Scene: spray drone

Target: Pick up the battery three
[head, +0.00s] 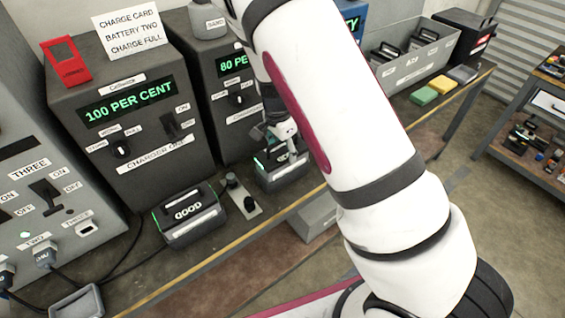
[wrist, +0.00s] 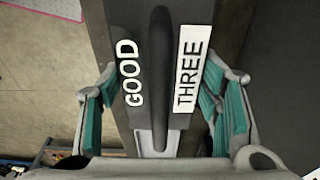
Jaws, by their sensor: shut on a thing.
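Battery three is a dark block with a raised handle and white labels reading GOOD and THREE, seen close up in the wrist view (wrist: 158,60). In the head view the battery (head: 283,175) stands on the bench in front of the second charger, partly hidden by my gripper and arm. My gripper (head: 283,143) is over its top, pointing down. In the wrist view my gripper (wrist: 160,112) has its teal-padded fingers on either side of the battery, shut on it. I cannot tell whether its underside touches the bench.
Another battery marked GOOD (head: 188,214) sits to the left, before the charger reading 100 PER CENT (head: 135,100). A small switch plate (head: 241,197) lies between the batteries. The second charger (head: 233,95) stands close behind. Green and yellow blocks (head: 424,95) lie farther right.

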